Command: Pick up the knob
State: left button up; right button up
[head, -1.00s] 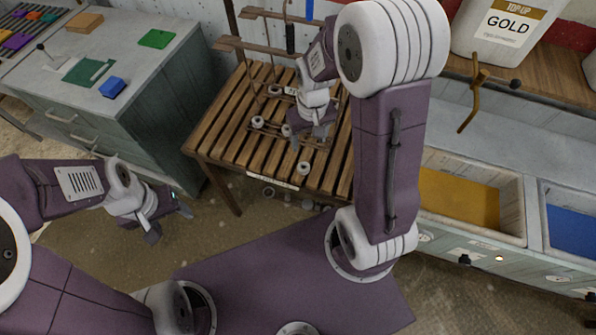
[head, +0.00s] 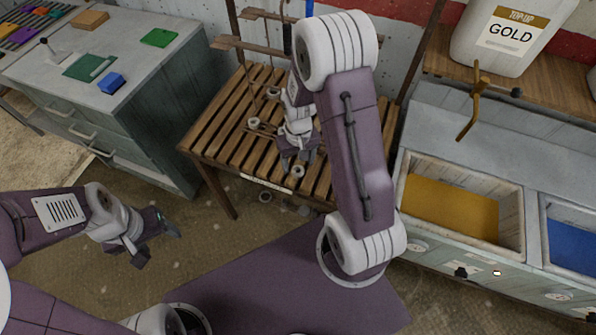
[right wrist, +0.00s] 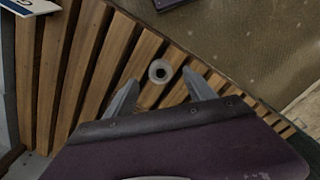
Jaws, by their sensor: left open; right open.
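The knob (head: 298,171), a small pale round piece with a dark centre, lies near the front edge of the slatted wooden table. In the right wrist view the knob (right wrist: 160,71) sits on the slats between and slightly beyond the fingertips. My right gripper (head: 296,162) is open, pointing down over the table's front part; in the right wrist view its fingers (right wrist: 160,88) stand apart with nothing held. My left gripper (head: 156,244) is open and empty over the floor, left of the table.
Other small round pieces (head: 254,123) and a rail assembly are further back on the slatted table (head: 215,130). A grey cabinet (head: 150,140) stands left. Bins with yellow (head: 450,208) and blue (head: 572,235) interiors stand right. Round pieces (head: 265,197) show below the table's front edge.

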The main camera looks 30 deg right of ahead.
aim_at(298, 168)
notch_tip(298, 168, down, 3)
jog(key=shift+f, duration=0.2)
grip_shut()
jog(key=shift+r, duration=0.1)
notch_tip(298, 168, up, 4)
jog(key=shift+r, duration=0.2)
jog(key=s+a+r+b, duration=0.1)
jog(key=s+a+r, duration=0.1)
jog(key=s, duration=0.3)
jog(key=s+a+r+b, duration=0.1)
jog(key=s+a+r, duration=0.1)
jog(key=s+r, duration=0.2)
jog(key=shift+s+a+r, duration=0.25)
jog(key=shift+s, duration=0.65)
